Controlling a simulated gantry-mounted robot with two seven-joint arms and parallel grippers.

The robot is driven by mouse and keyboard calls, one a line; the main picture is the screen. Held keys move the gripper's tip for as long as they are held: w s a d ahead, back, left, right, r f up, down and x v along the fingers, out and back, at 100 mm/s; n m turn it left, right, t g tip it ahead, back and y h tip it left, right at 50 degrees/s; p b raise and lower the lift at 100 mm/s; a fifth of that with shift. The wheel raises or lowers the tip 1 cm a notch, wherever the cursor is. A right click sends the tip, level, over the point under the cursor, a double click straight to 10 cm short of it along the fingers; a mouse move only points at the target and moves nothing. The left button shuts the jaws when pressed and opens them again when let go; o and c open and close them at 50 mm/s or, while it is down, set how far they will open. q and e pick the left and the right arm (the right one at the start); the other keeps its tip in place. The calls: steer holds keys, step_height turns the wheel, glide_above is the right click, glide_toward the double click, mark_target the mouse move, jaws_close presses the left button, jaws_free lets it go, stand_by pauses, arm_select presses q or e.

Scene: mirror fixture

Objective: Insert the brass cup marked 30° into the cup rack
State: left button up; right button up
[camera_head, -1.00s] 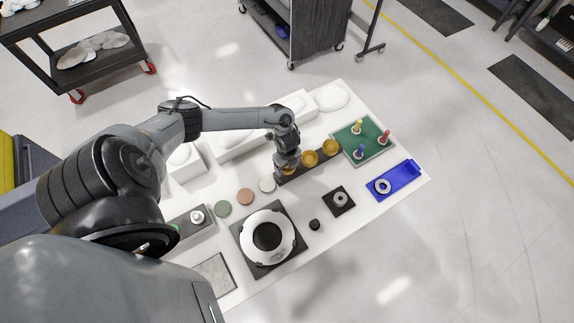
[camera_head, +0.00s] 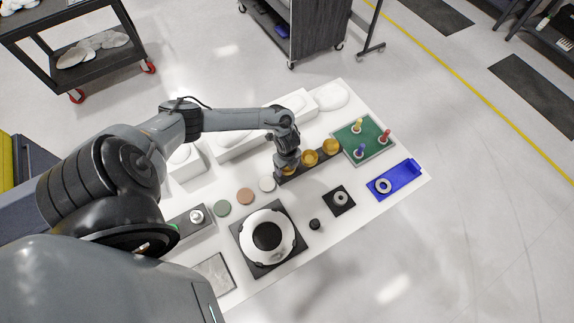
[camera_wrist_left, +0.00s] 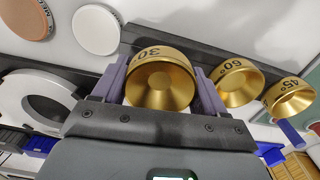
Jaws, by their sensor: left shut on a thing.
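The brass cup marked 30° (camera_wrist_left: 160,85) is between the two fingers of my left gripper (camera_wrist_left: 162,84) in the left wrist view, and the gripper is shut on it. In the head view my left gripper (camera_head: 287,170) is at the left end of the dark cup rack (camera_head: 318,162), with most of the 30° cup hidden below it. I cannot tell whether the cup is fully seated. The brass cups marked 60° (camera_wrist_left: 238,83) and 45° (camera_wrist_left: 290,98) stand in the rack beside it. My right gripper is not in view.
A green board with coloured pegs (camera_head: 376,139) lies right of the rack. A white ring fixture (camera_head: 267,238), several discs (camera_head: 245,196), a small black square block (camera_head: 340,201) and a blue tray (camera_head: 397,181) lie in front. White boxes (camera_head: 238,143) stand behind.

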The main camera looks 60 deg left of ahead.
arm_select(q)
steer(key=shift+f+b, duration=0.7)
steer(key=shift+f, duration=0.25)
steer(key=o, duration=1)
steer(key=shift+r, duration=0.1)
steer(key=shift+o, duration=0.5)
steer(key=shift+r, duration=0.1)
step_height(320, 180, up, 11)
steer(key=shift+f, duration=0.2)
